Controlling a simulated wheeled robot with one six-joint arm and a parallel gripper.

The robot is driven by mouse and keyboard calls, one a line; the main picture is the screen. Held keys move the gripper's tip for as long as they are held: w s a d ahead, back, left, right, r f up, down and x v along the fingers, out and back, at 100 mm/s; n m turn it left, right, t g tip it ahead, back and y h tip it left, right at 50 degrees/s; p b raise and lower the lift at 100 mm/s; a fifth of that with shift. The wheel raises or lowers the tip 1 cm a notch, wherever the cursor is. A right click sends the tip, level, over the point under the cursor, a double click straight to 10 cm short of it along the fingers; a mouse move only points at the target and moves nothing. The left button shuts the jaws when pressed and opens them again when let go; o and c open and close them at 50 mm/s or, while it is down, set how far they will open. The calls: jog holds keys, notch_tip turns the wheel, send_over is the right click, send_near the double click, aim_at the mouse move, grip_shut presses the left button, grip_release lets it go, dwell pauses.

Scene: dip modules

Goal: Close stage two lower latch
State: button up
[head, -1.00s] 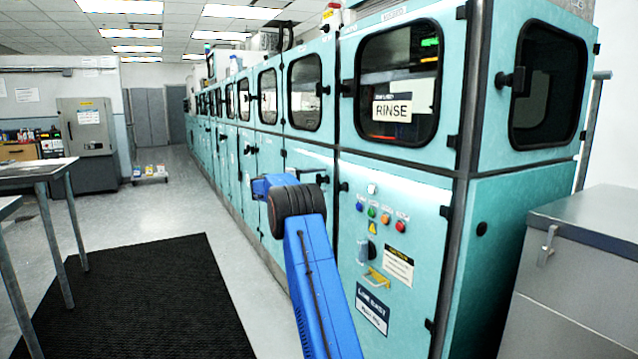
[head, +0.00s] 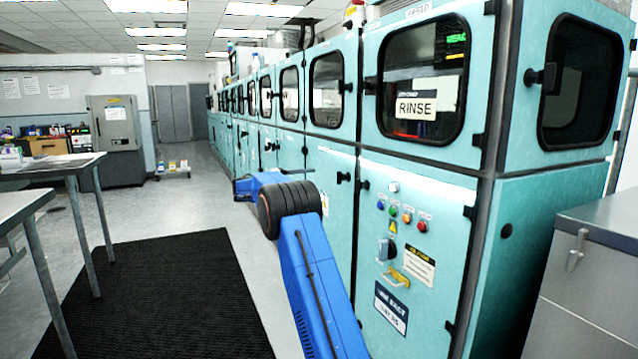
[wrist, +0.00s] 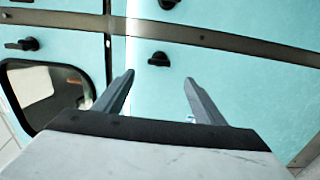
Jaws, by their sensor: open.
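Black latches sit along the teal machine (head: 450,240). In the head view, two show on the lower panels beside the RINSE unit, a near one (head: 364,185) and one to its left (head: 344,178). I cannot tell which latch is the stage two lower one. In the wrist view, a black latch (wrist: 159,59) lies ahead of my gripper (wrist: 158,84), roughly between the two fingers in the picture. The fingers are spread and empty, apart from the latch. In the head view my arm hides part of the machine front, and the fingertips are not clear.
In the wrist view, another latch (wrist: 22,44) is at the left, above a dark window (wrist: 45,92), and a dark frame strip (wrist: 215,38) crosses the panels. In the head view, a black mat (head: 165,295), a table (head: 50,163) and a grey cabinet (head: 590,280) stand around; the aisle is open.

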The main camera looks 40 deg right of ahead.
jog(key=shift+v, duration=1.3)
jog(key=s+a+n+t+y, duration=0.1)
jog(key=s+a+t+y, duration=0.15)
jog(key=s+a, duration=0.5)
jog(key=s+a+n+t+y, duration=0.1)
jog(key=s+a+y, duration=0.25)
jog(key=s, duration=0.75)
jog(key=s+a+t+y, duration=0.1)
jog(key=s+a+y, duration=0.1)
jog(key=s+a, duration=0.6)
jog(key=s+a+f+t+y, duration=0.1)
jog(key=s+a+f+y, duration=0.2)
jog(key=s, duration=0.7)
jog(key=s+a+f+t+y, duration=0.2)
jog(key=s+a+f+y, duration=0.1)
jog(key=s+a+f, duration=0.5)
jog(key=s+a+f+t+y, duration=0.1)
jog(key=s+a+f+y, duration=0.2)
jog(key=s+a, duration=0.7)
jog(key=s+f, duration=0.2)
jog(key=s, duration=0.2)
jog(key=shift+s+a+f+n+t, duration=0.25)
jog(key=shift+a+f+n+t, duration=0.05)
jog(key=shift+f+n+t, duration=0.1)
